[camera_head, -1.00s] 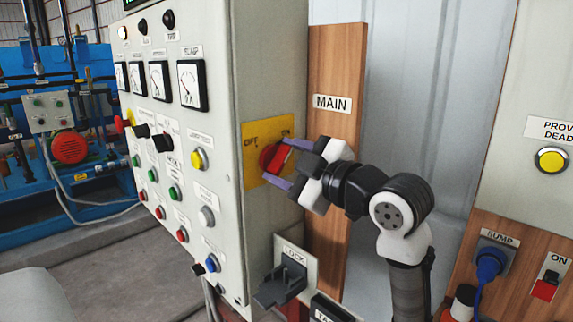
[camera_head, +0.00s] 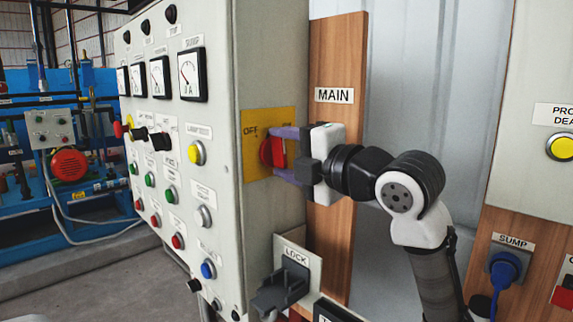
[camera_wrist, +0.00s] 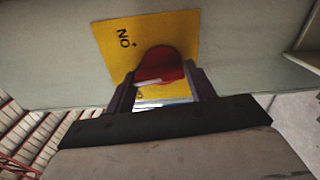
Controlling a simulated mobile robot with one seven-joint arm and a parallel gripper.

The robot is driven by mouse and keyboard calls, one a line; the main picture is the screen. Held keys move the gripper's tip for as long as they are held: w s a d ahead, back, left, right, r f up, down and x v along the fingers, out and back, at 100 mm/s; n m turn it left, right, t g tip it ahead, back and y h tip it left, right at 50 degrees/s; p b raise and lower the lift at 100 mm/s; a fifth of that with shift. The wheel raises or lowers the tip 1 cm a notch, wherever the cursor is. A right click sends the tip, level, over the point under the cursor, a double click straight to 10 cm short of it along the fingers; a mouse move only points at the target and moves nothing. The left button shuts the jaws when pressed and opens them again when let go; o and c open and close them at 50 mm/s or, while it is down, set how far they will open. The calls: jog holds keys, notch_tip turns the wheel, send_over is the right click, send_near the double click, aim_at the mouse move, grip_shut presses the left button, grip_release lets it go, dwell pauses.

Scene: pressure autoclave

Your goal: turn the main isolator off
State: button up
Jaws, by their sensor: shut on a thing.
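The main isolator is a red rotary knob (camera_head: 268,153) on a yellow plate (camera_head: 255,172) on the side of the grey cabinet. The knob's exact angle is partly hidden.
A black LOCK fitting (camera_head: 283,285) juts out below. The cabinet front (camera_head: 180,130) carries gauges, buttons and lamps; the lamps along its top look dark.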

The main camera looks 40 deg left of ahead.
jog(key=n+b, duration=0.1)
jog(key=n, duration=0.2)
jog(key=shift+n, duration=0.3)
jog(key=shift+n+b, duration=0.55)
jog(key=shift+n, duration=1.35)
jog(key=shift+s, duration=0.1)
jog(key=o, duration=0.9)
jog(key=shift+o, duration=0.2)
jog(key=s+d+b, duration=0.1)
jog(key=d+b, duration=0.1)
jog(key=d, duration=1.1)
jog(key=shift+d+b, duration=0.4)
